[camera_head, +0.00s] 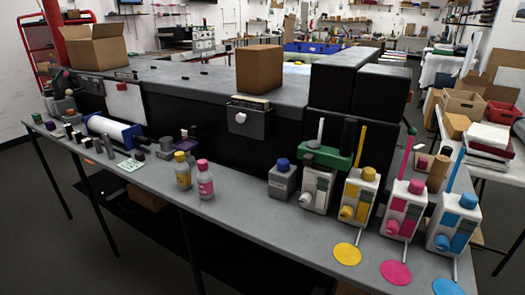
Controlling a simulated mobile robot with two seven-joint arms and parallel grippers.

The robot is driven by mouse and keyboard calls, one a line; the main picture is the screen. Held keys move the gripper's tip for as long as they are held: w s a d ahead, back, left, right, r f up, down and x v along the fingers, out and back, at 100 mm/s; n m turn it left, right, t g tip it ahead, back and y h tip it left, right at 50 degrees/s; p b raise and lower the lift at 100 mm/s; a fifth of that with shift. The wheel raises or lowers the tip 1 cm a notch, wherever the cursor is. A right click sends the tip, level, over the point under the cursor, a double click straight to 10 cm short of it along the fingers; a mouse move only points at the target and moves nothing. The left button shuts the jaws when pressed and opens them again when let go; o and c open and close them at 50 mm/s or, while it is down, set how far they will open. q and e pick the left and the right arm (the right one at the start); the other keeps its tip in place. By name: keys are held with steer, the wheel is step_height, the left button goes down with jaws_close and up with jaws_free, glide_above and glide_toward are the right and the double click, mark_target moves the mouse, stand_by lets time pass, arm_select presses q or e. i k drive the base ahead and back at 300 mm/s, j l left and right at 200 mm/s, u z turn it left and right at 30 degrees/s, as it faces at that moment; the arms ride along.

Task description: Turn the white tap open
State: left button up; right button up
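Several small dispenser stations stand in a row on the front right of the grey bench. The leftmost is a whitish one (319,188) with a white round knob (306,200) low on its front left, which looks like the white tap. A dark green piece (322,156) lies across its top, and a pale rod rises behind it. Whether the knob is open or closed cannot be told. To its right stand a yellow station (357,196), a magenta station (403,211) and a cyan station (454,223). Neither of my grippers is in view.
Yellow (347,254), magenta (395,272) and cyan (447,287) discs lie before the stations. A grey blue-capped bottle (282,182) stands left of the whitish station. Yellow (183,171) and pink (205,182) bottles stand farther left. The bench front between is clear.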

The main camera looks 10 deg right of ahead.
mark_target(306, 199)
steer(key=i+j+z, duration=0.1)
steer(key=j, duration=0.3)
steer(key=i+j+z, duration=0.1)
steer(key=j, duration=0.35)
steer(key=i+j+z, duration=0.1)
steer(key=j, duration=0.3)
steer(key=i, duration=0.1)
